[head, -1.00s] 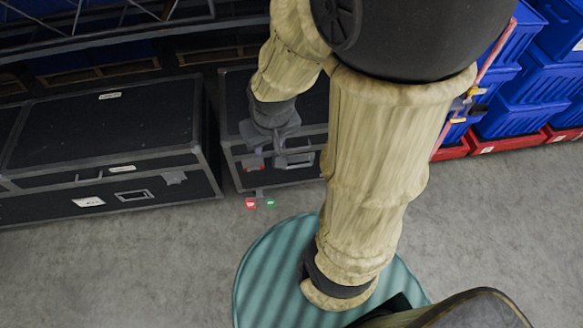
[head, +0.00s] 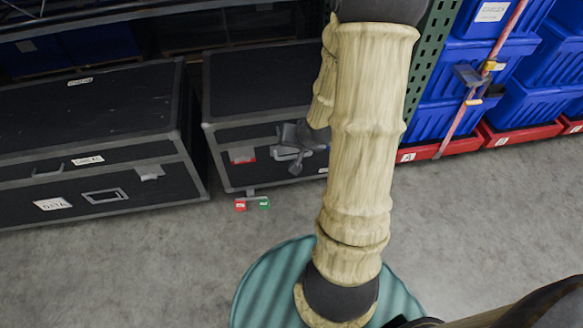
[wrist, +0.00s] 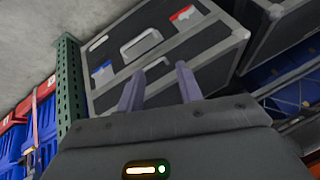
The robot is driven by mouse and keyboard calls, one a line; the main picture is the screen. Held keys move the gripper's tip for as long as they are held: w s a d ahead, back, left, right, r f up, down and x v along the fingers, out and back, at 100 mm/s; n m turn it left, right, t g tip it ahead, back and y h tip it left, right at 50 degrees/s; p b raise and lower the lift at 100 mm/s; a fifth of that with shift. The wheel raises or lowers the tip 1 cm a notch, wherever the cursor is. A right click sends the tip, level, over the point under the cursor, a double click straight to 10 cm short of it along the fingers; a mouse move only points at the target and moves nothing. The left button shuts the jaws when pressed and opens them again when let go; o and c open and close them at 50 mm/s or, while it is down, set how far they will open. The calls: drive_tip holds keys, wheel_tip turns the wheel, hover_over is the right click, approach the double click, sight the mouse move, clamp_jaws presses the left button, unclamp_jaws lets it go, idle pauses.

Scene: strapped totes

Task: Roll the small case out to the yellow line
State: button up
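The small case (head: 258,85) is a black flight case with grey metal edges, standing beside a larger black case. Its front shows a red-and-white label (head: 242,156) and, in the wrist view, a pale handle (wrist: 141,43) and a blue-and-white label (wrist: 103,73). My gripper (head: 292,156) is in front of the case's front face, at its right part in the head view. In the wrist view my two fingers (wrist: 160,87) are spread, with nothing between them, and the handle lies beyond their tips. My arm hides the case's right end. No yellow line shows.
The large case (head: 85,120) stands close on the left. A red tab (head: 240,205) and a green tab (head: 264,203) sit low at the small case's foot. Blue totes (head: 435,100) on red bases and a green upright (head: 428,65) stand right.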

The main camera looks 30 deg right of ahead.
sight(292, 156)
drive_tip(key=d+f+m+t+b, duration=0.3)
drive_tip(key=f+m+b, duration=0.1)
drive_tip(key=f+b, duration=0.4)
drive_tip(key=d+f+m+t+b, duration=0.3)
drive_tip(key=f+b, duration=0.5)
drive_tip(key=f, duration=0.2)
drive_tip(key=d+f+m+t+y+b, duration=0.1)
drive_tip(key=d+f+m+t+b, duration=0.2)
drive_tip(key=f+b, duration=0.6)
drive_tip(key=shift+s+d+f+m, duration=0.25)
drive_tip(key=shift+d+m, duration=0.2)
drive_tip(key=shift+m, duration=0.35)
drive_tip(key=b+x, duration=0.4)
drive_tip(key=x, duration=0.4)
drive_tip(key=b+x, duration=0.4)
drive_tip(key=x, duration=0.5)
drive_tip(key=shift+w+a+r+b, duration=0.1)
drive_tip(key=shift+w+r+b, duration=0.15)
drive_tip(key=shift+b, duration=0.1)
clamp_jaws()
